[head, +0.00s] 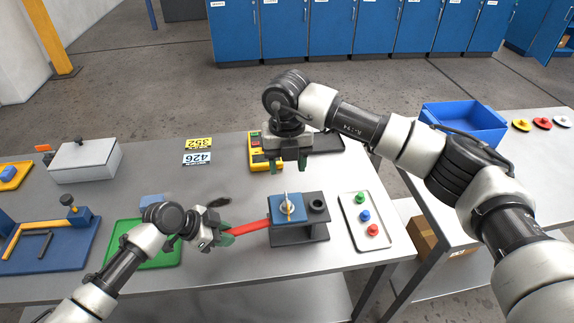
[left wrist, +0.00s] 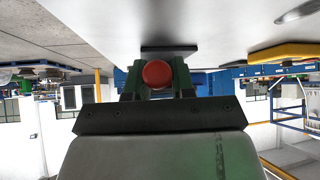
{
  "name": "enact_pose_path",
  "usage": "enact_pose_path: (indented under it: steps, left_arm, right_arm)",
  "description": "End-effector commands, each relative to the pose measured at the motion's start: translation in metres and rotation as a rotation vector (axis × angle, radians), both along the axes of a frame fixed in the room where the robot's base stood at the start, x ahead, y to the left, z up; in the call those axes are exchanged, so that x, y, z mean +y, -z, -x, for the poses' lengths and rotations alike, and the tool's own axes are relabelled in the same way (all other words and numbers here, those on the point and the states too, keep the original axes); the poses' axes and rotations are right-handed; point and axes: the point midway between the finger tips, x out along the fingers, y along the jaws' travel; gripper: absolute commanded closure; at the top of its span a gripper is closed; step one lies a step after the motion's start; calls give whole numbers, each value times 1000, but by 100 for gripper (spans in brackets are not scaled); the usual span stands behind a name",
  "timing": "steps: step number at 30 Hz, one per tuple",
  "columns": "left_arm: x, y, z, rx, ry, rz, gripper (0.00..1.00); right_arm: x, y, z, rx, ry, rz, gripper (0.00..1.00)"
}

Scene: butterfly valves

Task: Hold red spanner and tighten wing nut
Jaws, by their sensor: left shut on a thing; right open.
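A red spanner (head: 250,227) reaches from my left gripper to a blue block on a dark fixture (head: 299,232). My left gripper (head: 224,236) is shut on the spanner's left end. In the left wrist view, the red end (left wrist: 157,74) sits between the green fingers of my left gripper (left wrist: 158,80). A wing nut (head: 287,206), brass-coloured with a pale upright part, sits on top of the blue block (head: 276,214). My right gripper (head: 289,166) is open and empty, pointing down above and behind the fixture. Whether the spanner touches the block is unclear.
A tray (head: 350,240) with green, blue and red knobs lies right of the fixture. A yellow device (head: 256,160) is behind, near my right gripper. A green tray (head: 165,257), white box (head: 100,165) and blue vise-like board (head: 40,262) are left. A blue bin (head: 463,120) stands on another table.

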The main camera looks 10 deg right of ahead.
Motion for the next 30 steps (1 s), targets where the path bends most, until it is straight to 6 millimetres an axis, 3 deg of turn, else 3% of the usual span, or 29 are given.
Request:
enact_pose_path:
  steps: [1,2,6,17,30]
  left_arm:
    - [0,0,0,-1,-1,0,99]
    - [0,0,0,-1,-1,0,73]
    - [0,0,0,0,0,0,53]
    - [0,-4,0,0,0,0,53]
    - [0,-40,0,-1,-1,0,53]
  right_arm:
    - [0,0,0,0,0,0,48]
    - [0,0,0,0,0,0,48]
    - [0,0,0,0,0,0,48]
    - [0,-3,0,0,0,0,48]
    - [0,-29,0,0,0,0,48]
